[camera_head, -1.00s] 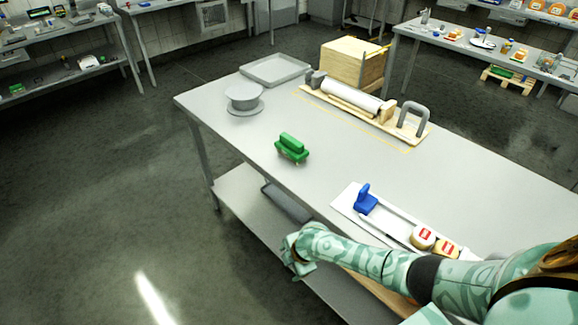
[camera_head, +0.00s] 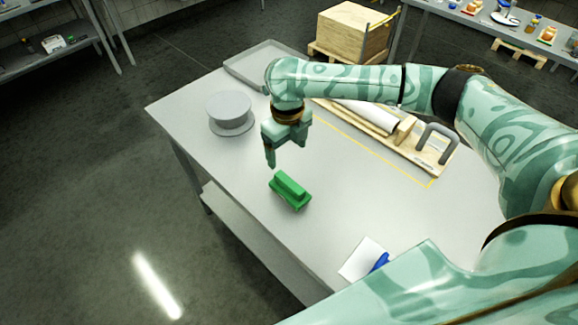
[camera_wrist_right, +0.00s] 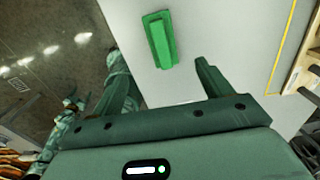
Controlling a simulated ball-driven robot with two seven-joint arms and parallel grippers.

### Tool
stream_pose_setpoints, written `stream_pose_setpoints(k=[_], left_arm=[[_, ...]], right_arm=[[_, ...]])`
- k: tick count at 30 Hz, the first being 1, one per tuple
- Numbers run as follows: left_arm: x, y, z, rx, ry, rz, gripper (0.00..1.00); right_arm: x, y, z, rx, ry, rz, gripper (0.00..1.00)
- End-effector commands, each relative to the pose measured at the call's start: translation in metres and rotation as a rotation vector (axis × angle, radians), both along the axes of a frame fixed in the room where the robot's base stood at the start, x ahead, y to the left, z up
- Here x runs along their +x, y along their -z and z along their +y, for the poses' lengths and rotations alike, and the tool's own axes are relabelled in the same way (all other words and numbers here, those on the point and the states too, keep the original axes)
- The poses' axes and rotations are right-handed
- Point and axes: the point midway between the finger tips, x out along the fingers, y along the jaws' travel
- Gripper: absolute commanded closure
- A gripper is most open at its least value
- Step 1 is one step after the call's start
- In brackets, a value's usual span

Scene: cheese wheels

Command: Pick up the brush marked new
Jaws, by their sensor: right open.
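A green brush (camera_head: 290,190) lies on the grey table near its front edge, left of the middle. No marking is readable on it. My right gripper (camera_head: 287,153) hangs above the table just behind and above the brush, fingers pointing down, open and empty. In the right wrist view the brush (camera_wrist_right: 160,39) shows beyond the open fingertips (camera_wrist_right: 158,62), roughly between them and apart from them.
A grey round stand (camera_head: 229,110) is left of my right gripper. A grey tray (camera_head: 240,65) and a wooden board with a roll and a grey handle (camera_head: 437,138) lie behind. A white board (camera_head: 358,258) with a blue item (camera_head: 379,262) is at the front, partly hidden by my arm.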

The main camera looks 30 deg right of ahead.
Motion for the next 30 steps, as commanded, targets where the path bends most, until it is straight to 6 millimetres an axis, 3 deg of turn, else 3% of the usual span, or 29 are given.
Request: stream_pose_setpoints(k=[2, 10, 15, 21, 27, 30], left_arm=[[-0.008, 0.003, 0.001, 0.002, 0.000, 0.012, 0.27], [-0.035, 0.020, 0.009, 0.013, 0.002, 0.056, 0.27], [-0.031, 0.025, 0.011, 0.015, 0.001, 0.051, 0.27], [-0.017, 0.027, 0.007, 0.009, 0.000, 0.027, 0.27], [-0.020, 0.034, 0.004, 0.007, -0.002, 0.033, 0.27], [-0.022, 0.035, 0.004, 0.006, -0.002, 0.036, 0.27]], right_arm=[[-0.003, 0.008, -0.001, -0.007, -0.023, 0.009, 0.22], [-0.004, 0.075, -0.001, -0.007, -0.022, 0.011, 0.22], [-0.003, 0.102, -0.001, -0.006, -0.022, 0.009, 0.22], [-0.004, 0.118, -0.002, -0.006, -0.020, 0.009, 0.22], [-0.005, 0.151, -0.004, -0.007, -0.021, 0.008, 0.22], [-0.005, 0.159, -0.004, -0.006, -0.020, 0.007, 0.22]])
